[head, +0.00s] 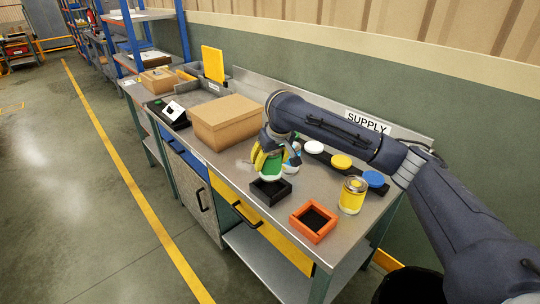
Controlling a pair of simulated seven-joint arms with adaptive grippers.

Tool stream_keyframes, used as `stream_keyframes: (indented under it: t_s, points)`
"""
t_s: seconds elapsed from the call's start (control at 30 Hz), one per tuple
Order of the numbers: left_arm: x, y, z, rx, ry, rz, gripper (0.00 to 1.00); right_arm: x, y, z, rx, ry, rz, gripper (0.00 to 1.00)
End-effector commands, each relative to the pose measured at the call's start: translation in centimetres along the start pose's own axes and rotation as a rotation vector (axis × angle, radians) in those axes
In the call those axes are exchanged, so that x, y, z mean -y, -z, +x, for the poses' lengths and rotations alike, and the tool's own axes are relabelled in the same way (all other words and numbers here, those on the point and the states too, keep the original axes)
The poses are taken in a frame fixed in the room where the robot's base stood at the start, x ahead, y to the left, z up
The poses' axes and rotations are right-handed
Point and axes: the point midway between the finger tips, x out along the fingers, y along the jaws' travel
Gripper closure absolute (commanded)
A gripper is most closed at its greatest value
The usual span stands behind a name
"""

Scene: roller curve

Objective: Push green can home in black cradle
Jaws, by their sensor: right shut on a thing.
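The black cradle (271,191) is a small square frame on the metal bench, near its front edge. The green can (271,165) stands over the cradle with its lower part at the cradle's opening. I cannot tell how deep it sits. My right gripper (270,162) reaches down from above and is shut on the green can, its yellow fingers covering much of it. My left gripper is not in view.
An orange cradle (314,221) and a yellow can (352,195) stand to the right. A dark rack with white, yellow (341,161) and blue discs lies behind. A cardboard box (226,122) stands left of the gripper. The bench's front edge is close to the black cradle.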

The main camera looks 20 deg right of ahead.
Motion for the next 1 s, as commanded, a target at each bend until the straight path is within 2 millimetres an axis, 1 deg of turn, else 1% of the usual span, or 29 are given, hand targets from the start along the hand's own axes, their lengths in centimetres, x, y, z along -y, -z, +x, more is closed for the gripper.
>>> stream_keyframes:
  t_s: [0.3,0.6,0.8,1.0]
  points:
    - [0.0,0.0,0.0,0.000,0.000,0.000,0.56,0.0,-1.1,2.5,0.002,0.001,0.001,0.73]
    - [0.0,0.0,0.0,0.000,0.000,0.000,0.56,0.0,-1.8,4.5,0.000,0.000,0.001,0.73]
    - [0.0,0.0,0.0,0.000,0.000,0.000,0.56,0.0,-2.1,5.2,-0.001,-0.001,0.000,0.73]
    - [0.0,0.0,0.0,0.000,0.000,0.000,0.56,0.0,-2.3,5.6,-0.001,0.000,0.000,0.73]
